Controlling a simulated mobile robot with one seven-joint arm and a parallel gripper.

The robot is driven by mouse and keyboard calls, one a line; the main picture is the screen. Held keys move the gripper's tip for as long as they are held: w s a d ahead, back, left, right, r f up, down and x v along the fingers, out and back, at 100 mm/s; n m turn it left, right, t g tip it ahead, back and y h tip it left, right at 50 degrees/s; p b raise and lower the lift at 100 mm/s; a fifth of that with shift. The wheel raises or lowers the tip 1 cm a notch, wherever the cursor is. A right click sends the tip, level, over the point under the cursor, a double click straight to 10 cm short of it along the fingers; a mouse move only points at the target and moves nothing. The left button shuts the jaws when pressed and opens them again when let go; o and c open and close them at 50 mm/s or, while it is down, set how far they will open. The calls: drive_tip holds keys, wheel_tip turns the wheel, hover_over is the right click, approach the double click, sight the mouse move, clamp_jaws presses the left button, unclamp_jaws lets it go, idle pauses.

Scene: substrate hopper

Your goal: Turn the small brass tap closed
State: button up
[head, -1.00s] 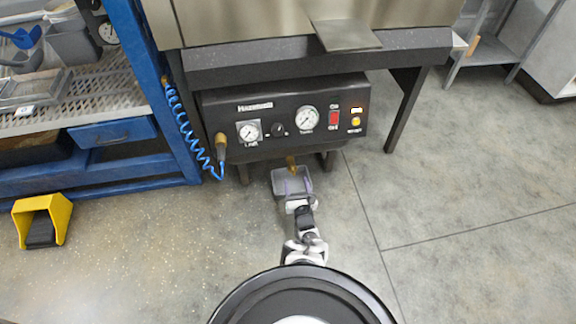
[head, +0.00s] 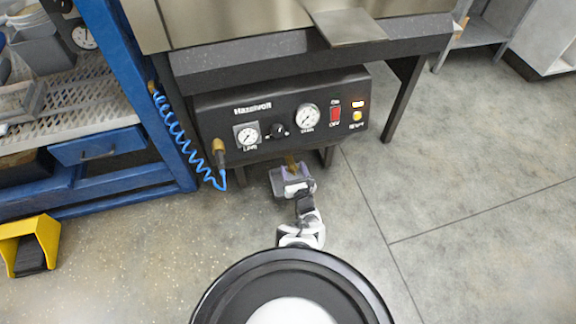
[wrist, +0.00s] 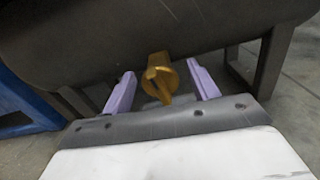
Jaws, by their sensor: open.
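The small brass tap (wrist: 160,77) sticks out from under the dark tank in the wrist view, with its flat lever handle facing me. In the head view the tap (head: 291,162) shows only as a small brass spot below the control panel. My gripper (wrist: 161,88) is open, with one lilac finger on each side of the tap and a gap on both sides. The gripper also shows in the head view (head: 292,172), just under the panel's lower edge. Whether the fingers reach the tap's depth is hard to tell.
The black control panel (head: 285,112) with gauges and a red switch is above the tap. Dark legs (wrist: 275,60) stand on both sides. A blue rack (head: 150,100) with a coiled blue hose (head: 172,125) is at left, a yellow pedal (head: 35,240) on the floor. Floor at right is clear.

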drive_tip(key=shift+w+a, duration=0.1)
drive_tip(key=shift+w, duration=0.25)
drive_tip(key=c, duration=1)
drive_tip(key=shift+m, duration=0.5)
drive_tip(key=o, duration=1)
